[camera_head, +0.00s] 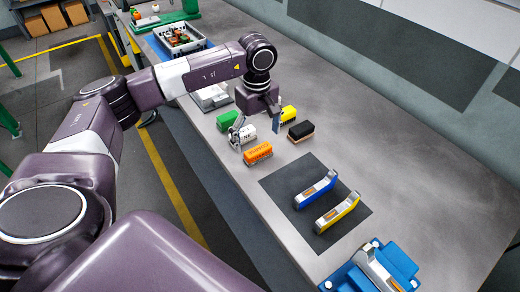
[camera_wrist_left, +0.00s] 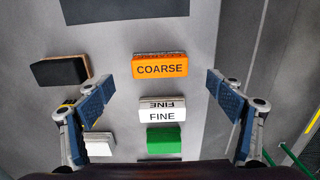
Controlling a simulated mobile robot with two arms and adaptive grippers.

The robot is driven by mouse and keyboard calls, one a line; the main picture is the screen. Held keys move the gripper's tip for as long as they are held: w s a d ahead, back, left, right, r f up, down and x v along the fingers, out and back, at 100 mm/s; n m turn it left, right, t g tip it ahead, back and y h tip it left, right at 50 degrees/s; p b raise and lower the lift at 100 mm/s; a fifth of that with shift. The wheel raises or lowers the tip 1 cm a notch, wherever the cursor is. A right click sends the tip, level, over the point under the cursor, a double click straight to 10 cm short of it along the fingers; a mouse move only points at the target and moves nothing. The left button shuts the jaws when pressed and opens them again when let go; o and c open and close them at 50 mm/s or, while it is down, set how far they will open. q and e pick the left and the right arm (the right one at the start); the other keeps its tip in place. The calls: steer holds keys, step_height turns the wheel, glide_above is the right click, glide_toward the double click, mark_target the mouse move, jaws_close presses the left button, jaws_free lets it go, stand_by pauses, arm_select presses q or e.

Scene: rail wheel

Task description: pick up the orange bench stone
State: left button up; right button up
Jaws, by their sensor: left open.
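The orange bench stone (camera_head: 258,153) lies on the grey bench, near its front edge. In the left wrist view the orange stone (camera_wrist_left: 160,67), marked COARSE, sits ahead of the fingertips and between their lines. My left gripper (camera_head: 257,130) is open and above the bench, over the group of stones. Its two blue-padded fingers (camera_wrist_left: 160,92) are wide apart and hold nothing. A white stone marked FINE (camera_wrist_left: 162,109) and a green stone (camera_wrist_left: 164,140) lie between the fingers in that view. My right gripper is not in view.
A dark mat (camera_head: 290,183) holds a blue holder (camera_head: 316,190) and a yellow holder (camera_head: 338,213). A blue fixture (camera_head: 398,262) stands at the near end. The bench's right side is clear.

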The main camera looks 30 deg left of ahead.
mark_target(258, 149)
arm_select(q)
step_height(258, 149, down, 3)
steer(key=shift+s+d+r+p, duration=0.1)
steer(key=shift+s+d+p, duration=0.05)
steer(key=shift+p, duration=1)
step_height(258, 149, down, 2)
steer(key=shift+f, duration=0.25)
steer(key=c, duration=1.5)
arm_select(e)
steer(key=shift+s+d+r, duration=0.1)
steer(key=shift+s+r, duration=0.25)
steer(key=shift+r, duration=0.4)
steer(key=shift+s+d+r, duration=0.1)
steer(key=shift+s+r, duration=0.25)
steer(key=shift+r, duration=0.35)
